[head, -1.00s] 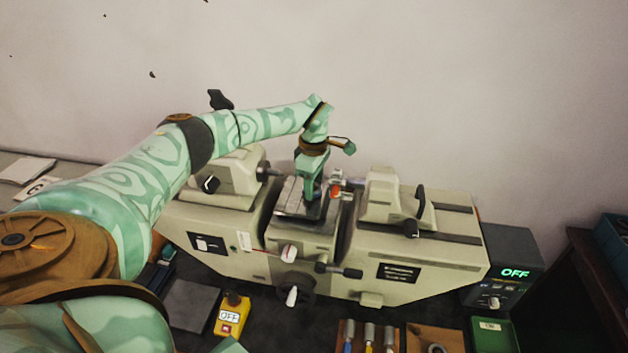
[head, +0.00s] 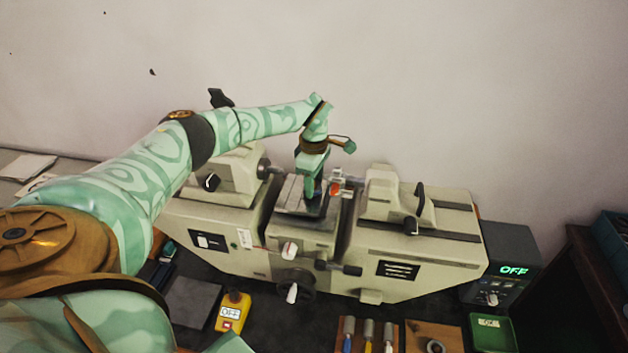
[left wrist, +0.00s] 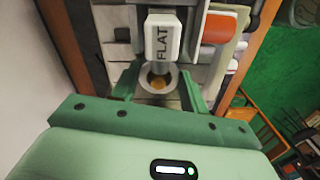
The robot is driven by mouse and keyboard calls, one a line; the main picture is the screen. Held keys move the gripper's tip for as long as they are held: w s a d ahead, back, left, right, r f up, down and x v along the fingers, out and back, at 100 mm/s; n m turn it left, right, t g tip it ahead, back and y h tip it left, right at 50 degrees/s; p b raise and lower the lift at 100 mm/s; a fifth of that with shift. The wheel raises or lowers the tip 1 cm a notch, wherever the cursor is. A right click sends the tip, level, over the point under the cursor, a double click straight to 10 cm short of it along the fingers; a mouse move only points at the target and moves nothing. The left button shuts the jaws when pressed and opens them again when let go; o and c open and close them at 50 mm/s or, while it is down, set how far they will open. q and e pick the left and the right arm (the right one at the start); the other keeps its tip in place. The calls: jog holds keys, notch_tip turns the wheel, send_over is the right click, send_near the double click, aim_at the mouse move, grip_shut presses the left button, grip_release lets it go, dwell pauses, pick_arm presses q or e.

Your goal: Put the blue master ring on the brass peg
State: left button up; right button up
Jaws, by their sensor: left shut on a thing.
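My left gripper (head: 311,197) points down over the middle stage of the cream measuring machine (head: 300,238). In the left wrist view its two fingers (left wrist: 158,92) are shut on a ring (left wrist: 158,92), one finger on each side. The ring looks pale grey there; I cannot make out blue on it. A brass-coloured spot, perhaps the brass peg (left wrist: 158,81), shows within the ring's hole. I cannot tell whether the ring is around the peg or above it. In the head view the fingers hide the ring and peg. My right gripper is not in view.
A block marked FLAT (left wrist: 163,40) sits close beyond the ring. An orange-and-white part (head: 337,183) stands right of the gripper. The machine's right head (head: 392,197) is farther right. In front lie a yellow box (head: 232,312), a wooden board with a ring (head: 435,346) and a green tray (head: 493,333).

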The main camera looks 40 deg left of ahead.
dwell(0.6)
pick_arm(q)
jog(key=shift+f, duration=0.35)
dwell(0.7)
jog(key=o, duration=1.1)
jog(key=shift+o, duration=0.2)
notch_tip(320, 180, up, 9)
jog(key=p, duration=0.8)
jog(key=shift+f+p, duration=0.1)
jog(key=shift+p, duration=0.25)
jog(key=shift+f, duration=0.1)
jog(key=shift+f, duration=0.1)
